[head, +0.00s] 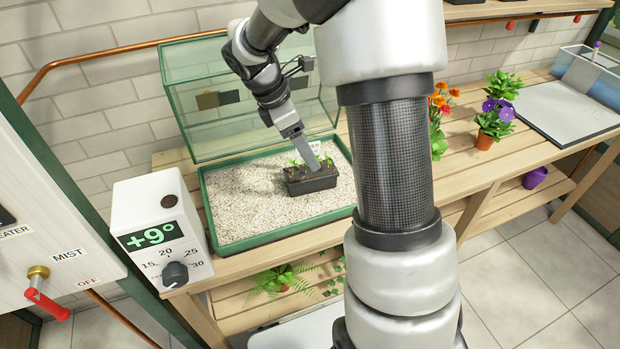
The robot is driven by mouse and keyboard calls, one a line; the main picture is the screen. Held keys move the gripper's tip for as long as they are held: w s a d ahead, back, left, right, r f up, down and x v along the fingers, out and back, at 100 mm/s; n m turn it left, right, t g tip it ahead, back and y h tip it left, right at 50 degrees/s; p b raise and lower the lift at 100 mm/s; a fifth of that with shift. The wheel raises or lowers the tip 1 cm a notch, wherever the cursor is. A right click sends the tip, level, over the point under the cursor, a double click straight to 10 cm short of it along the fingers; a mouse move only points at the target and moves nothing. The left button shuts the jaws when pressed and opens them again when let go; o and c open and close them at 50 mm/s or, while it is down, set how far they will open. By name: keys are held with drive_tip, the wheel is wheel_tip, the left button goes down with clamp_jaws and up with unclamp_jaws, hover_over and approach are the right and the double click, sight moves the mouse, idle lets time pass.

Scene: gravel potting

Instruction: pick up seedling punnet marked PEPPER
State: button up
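A small black seedling punnet (312,181) with dark soil and several green seedlings stands in the gravel of a green-rimmed tray (232,245). No marking can be read on it from here, so I cannot tell whether it says PEPPER. My gripper (309,160) reaches down from above, with its grey fingers at the punnet, among the seedlings or at its rim. The fingertips overlap the punnet in this view. Whether they are parted or closed on it is not clear. The punnet appears to rest on the gravel.
A glass cover (180,101) with a green frame stands raised behind the tray. A white thermostat box (160,230) reading +9° is at the tray's left.

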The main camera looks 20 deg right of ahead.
sight(300, 180)
drive_tip(key=x, duration=0.4)
drive_tip(key=b+x, duration=0.1)
drive_tip(key=x, duration=0.2)
drive_tip(key=shift+w+d+f, duration=0.2)
drive_tip(key=shift+d+f, duration=0.1)
drive_tip(key=shift+f, duration=0.05)
drive_tip(key=c, duration=1.3)
